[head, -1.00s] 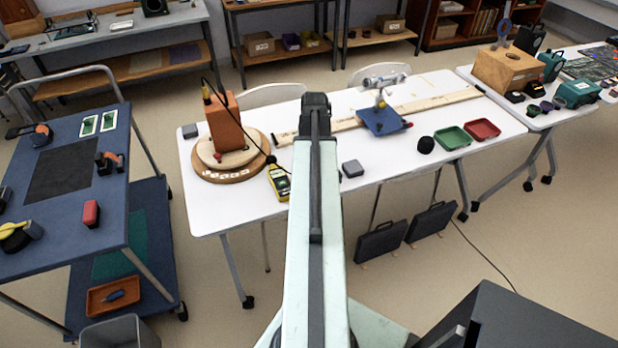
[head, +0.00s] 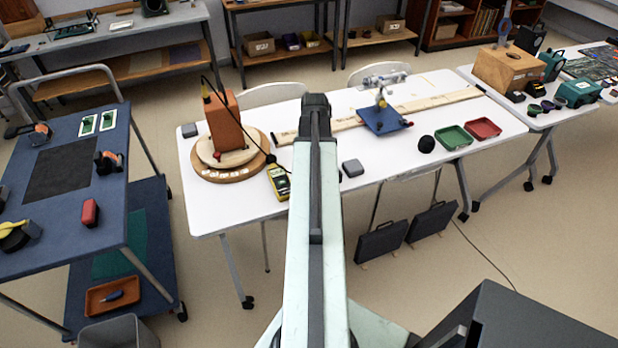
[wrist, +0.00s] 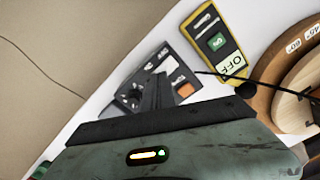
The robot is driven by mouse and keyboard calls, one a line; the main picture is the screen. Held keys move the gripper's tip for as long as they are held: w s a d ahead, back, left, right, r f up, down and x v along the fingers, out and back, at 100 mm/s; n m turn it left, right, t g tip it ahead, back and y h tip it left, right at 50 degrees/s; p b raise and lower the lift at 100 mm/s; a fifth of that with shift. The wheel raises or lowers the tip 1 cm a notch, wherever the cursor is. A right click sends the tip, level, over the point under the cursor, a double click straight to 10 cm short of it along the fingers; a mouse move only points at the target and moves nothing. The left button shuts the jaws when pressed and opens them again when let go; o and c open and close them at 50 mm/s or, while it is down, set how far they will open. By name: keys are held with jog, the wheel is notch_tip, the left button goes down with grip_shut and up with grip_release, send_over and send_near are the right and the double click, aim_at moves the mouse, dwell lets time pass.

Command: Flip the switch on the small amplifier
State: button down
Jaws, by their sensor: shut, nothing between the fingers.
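The small amplifier (wrist: 186,76) is a dark grey box on the white table, in the upper middle of the wrist view. Its panel carries a round knob, white lettering and an orange switch (wrist: 183,90). My gripper (wrist: 158,82) is shut and empty, with its dark fingers over the amplifier's panel, left of the orange switch. The fingers hide part of the panel; I cannot tell whether they touch it. In the head view my own arm hides the amplifier and the fingertips.
A yellow meter (wrist: 213,42) marked OFF lies close by; it also shows in the head view (head: 279,182). A black cable runs past it to the round wooden base (head: 245,172) with an orange block (head: 224,124). A small grey box (head: 353,168) sits right of my arm.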

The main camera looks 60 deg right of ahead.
jog(key=shift+f+b, duration=0.4)
jog(key=shift+f, duration=0.1)
notch_tip(320, 180, up, 7)
jog(key=p, duration=0.7)
jog(key=shift+r, duration=0.15)
dwell(0.3)
